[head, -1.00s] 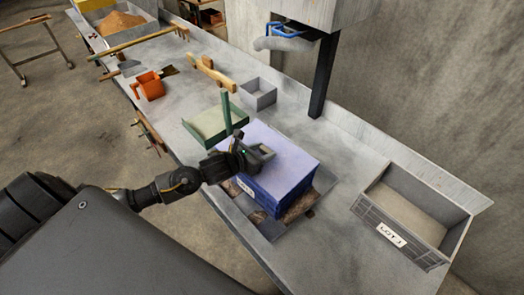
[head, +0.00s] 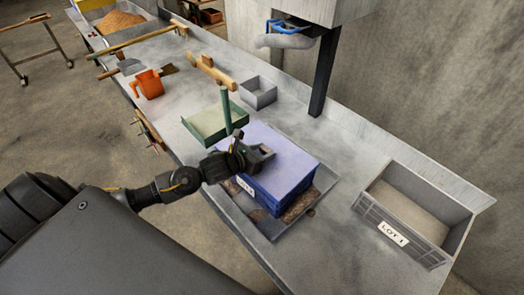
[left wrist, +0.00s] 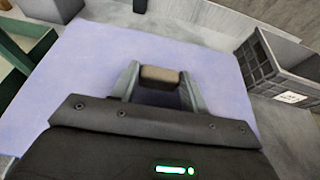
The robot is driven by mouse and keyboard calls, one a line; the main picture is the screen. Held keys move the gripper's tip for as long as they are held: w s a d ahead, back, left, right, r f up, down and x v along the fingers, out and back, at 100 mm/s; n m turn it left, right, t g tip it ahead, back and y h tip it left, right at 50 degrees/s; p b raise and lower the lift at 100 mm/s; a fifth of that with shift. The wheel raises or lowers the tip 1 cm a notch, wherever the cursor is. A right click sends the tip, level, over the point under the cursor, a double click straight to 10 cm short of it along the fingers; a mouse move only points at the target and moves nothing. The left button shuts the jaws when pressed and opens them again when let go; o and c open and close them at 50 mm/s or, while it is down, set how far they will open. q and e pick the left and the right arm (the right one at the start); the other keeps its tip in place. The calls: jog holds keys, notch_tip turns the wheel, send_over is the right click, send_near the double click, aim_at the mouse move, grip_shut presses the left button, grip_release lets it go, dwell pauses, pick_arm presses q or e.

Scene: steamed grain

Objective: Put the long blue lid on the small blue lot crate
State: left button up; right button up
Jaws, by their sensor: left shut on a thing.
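The long blue lid (head: 285,160) lies flat over the top of the small blue lot crate (head: 264,197), covering its opening. The crate carries a white label on its front and stands in a shallow grey tray. My left gripper (head: 262,153) is at the lid's left part, shut on the lid's handle. In the left wrist view the lid (left wrist: 95,60) fills the middle, with the brown handle block (left wrist: 160,75) between the two fingers. Whether the lid is fully seated all round cannot be told. My right gripper is not in view.
A grey crate (head: 448,250) marked LOT 1 stands at the right. A green tray (head: 205,125) with an upright post is just behind my gripper. A small grey box (head: 270,101), orange jug (head: 149,86) and wooden tools (head: 207,68) lie farther back. Bench between lid and wall is clear.

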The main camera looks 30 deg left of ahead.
pick_arm(q)
jog(key=o, duration=1.3)
jog(key=shift+f, duration=0.1)
jog(key=shift+o, duration=0.2)
jog(key=shift+s+a, duration=0.15)
jog(key=shift+s, duration=0.35)
jog(key=b+v, duration=0.2)
jog(key=v, duration=0.8)
jog(key=shift+r+b, duration=0.2)
jog(key=shift+b, duration=0.2)
jog(key=shift+w, duration=0.15)
